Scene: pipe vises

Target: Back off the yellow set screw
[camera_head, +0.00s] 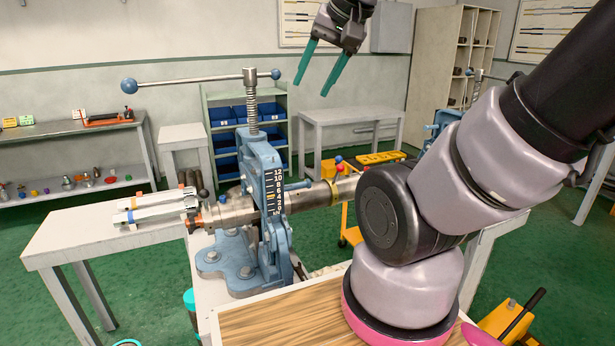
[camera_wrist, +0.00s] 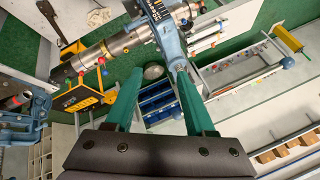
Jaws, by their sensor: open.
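A blue pipe vise (camera_head: 262,190) stands bolted to the bench and grips a steel pipe (camera_head: 232,212). A screw spindle (camera_head: 251,95) rises from its top, with a crossbar (camera_head: 200,80) ending in blue balls. A yellow band (camera_head: 335,192) shows on the pipe right of the vise; I cannot make out a yellow set screw there for certain. Red and blue knobs (camera_head: 339,163) show close by. In the wrist view, the pipe (camera_wrist: 112,46) and vise (camera_wrist: 165,22) lie beyond the fingers. My gripper (camera_head: 311,90) is open and empty, above and right of the vise, its green fingers pointing down.
My arm crosses the right side and hides part of the pipe. A wooden board (camera_head: 270,322) lies on the bench in front. A shelf with blue bins (camera_head: 228,116), grey tables and a yellow trolley (camera_wrist: 84,97) stand behind. Free air surrounds my gripper.

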